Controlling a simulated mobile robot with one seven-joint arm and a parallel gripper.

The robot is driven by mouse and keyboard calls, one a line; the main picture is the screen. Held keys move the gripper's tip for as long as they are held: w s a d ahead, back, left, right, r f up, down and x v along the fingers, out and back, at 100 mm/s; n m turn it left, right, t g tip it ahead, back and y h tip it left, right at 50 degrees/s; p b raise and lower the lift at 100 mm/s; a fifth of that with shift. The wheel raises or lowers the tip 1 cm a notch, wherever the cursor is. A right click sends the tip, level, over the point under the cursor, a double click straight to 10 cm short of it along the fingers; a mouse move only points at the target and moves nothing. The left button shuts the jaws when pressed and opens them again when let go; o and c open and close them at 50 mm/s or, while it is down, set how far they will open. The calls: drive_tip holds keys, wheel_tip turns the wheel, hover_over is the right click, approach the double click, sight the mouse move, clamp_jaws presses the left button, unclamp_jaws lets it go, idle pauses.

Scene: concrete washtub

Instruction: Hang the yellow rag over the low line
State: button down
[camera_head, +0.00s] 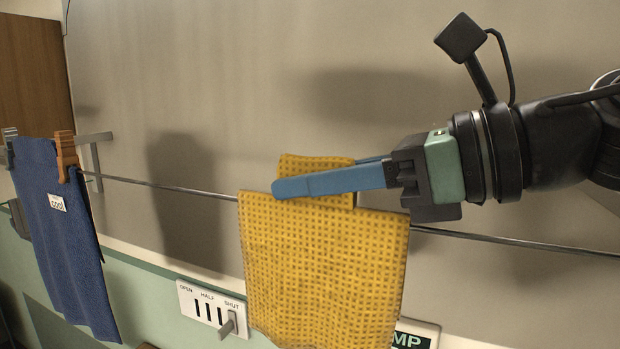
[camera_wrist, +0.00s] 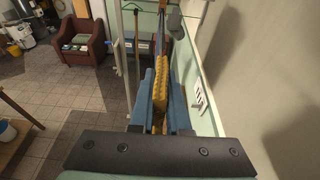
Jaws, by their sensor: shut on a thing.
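The yellow rag (camera_head: 320,275) has a waffle weave. In the head view its broad panel hangs in front of the low line (camera_head: 170,187), its upper edge slightly above the line. A smaller part of the rag stands up above that edge, between the blue fingers of my gripper (camera_head: 282,186). My gripper comes in from the right and is shut on this part. In the wrist view the rag (camera_wrist: 160,78) shows as a narrow strip between the fingers. The line is hidden behind the rag; I cannot tell whether cloth also hangs on its far side.
A blue towel (camera_head: 65,250) hangs at the left, with an orange clothespin (camera_head: 67,157) beside a metal bracket (camera_head: 97,150). A switch plate (camera_head: 205,305) is on the wall below. The line is bare between towel and rag. The wrist view shows a brown armchair (camera_wrist: 82,38).

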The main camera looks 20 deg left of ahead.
drive_tip(key=shift+f+b, duration=0.3)
drive_tip(key=shift+b, duration=0.05)
idle(0.3)
drive_tip(key=c, duration=1.3)
unclamp_jaws()
drive_tip(key=shift+o, duration=0.4)
drive_tip(key=shift+o, duration=0.4)
drive_tip(key=shift+o, duration=0.4)
